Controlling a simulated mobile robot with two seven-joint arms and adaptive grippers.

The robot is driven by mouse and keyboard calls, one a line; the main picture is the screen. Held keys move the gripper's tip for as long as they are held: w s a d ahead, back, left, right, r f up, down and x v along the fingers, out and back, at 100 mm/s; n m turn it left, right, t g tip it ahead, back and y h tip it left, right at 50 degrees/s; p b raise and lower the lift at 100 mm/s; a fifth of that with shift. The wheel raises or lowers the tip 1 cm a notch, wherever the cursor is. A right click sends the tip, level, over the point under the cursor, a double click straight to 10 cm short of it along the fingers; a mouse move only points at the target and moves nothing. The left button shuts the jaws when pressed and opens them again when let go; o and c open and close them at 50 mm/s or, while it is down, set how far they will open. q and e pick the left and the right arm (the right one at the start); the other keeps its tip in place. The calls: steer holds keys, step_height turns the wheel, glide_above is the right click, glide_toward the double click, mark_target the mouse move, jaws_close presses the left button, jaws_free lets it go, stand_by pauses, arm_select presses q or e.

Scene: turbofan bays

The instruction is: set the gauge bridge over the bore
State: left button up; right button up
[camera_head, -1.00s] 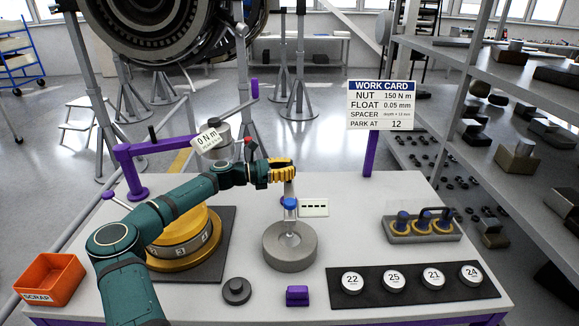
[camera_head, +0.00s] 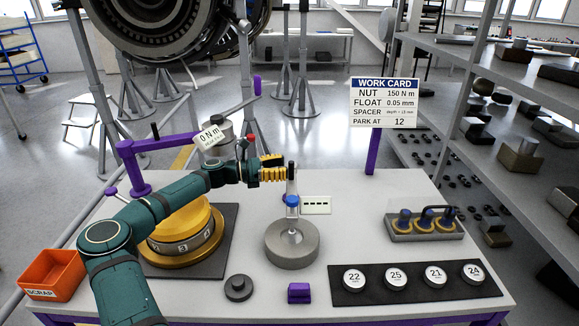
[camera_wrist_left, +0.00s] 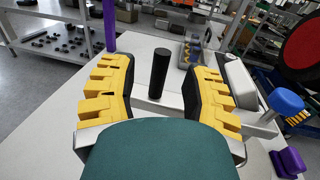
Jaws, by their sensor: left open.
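The gauge bridge (camera_head: 292,212) is a slim grey piece with a blue knob (camera_head: 292,201) and an upright black handle (camera_head: 291,171). It stands at the grey ring (camera_head: 291,253) with the bore, its lower part in line with the hole. I cannot tell how it seats. My left gripper (camera_head: 272,168) is open, just left of the handle. In the left wrist view, the black handle (camera_wrist_left: 158,73) stands between the spread yellow fingers, apart from both; the blue knob (camera_wrist_left: 285,101) is to the right. My right gripper is not in view.
A small display plate (camera_head: 316,205) is beside the bridge. A purple block (camera_head: 299,293) and dark round part (camera_head: 238,288) lie in front. Numbered discs sit on a black mat (camera_head: 420,294). A rack (camera_head: 424,230) is at right, a gold drum (camera_head: 181,240) and orange scrap bin (camera_head: 51,275) at left.

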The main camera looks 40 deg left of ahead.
arm_select(q)
steer(key=shift+v, duration=2.25)
steer(key=shift+r, duration=0.15)
